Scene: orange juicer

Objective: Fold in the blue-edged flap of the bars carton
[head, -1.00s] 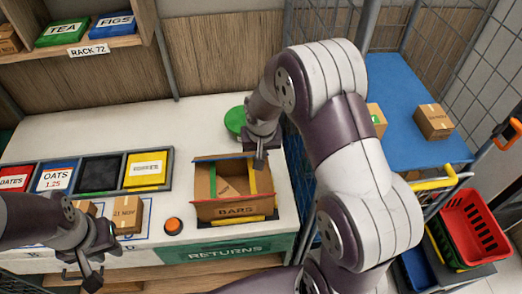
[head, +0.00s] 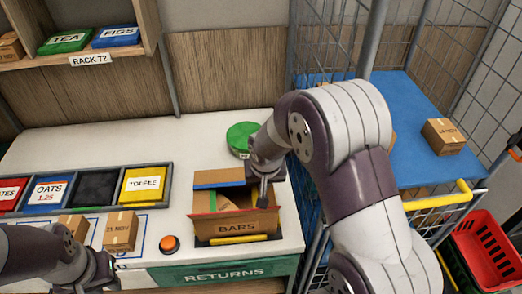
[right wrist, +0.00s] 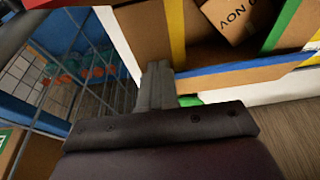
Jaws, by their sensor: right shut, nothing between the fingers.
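The bars carton (head: 237,226) stands open on the table, its BARS label facing me. Its blue-edged flap (head: 215,176) is at the back. A brown panel shows behind the blue edge, which looks tilted inward over the opening; the exact angle is hard to tell. The blue edge also crosses the right wrist view (right wrist: 245,70). My right gripper (head: 262,200) is shut and empty, pointing down at the carton's right side. Its fingers in the right wrist view (right wrist: 157,88) end near the blue edge; contact is unclear. My left gripper (head: 105,272) is low at left, its fingers unclear.
A small box with NOV lettering (right wrist: 232,14) lies inside the carton. A green disc (head: 240,136) lies behind it. An orange button (head: 169,243) and small boxes (head: 120,230) are to its left. Bins (head: 147,183) stand at left, a wire cage (head: 330,50) at right.

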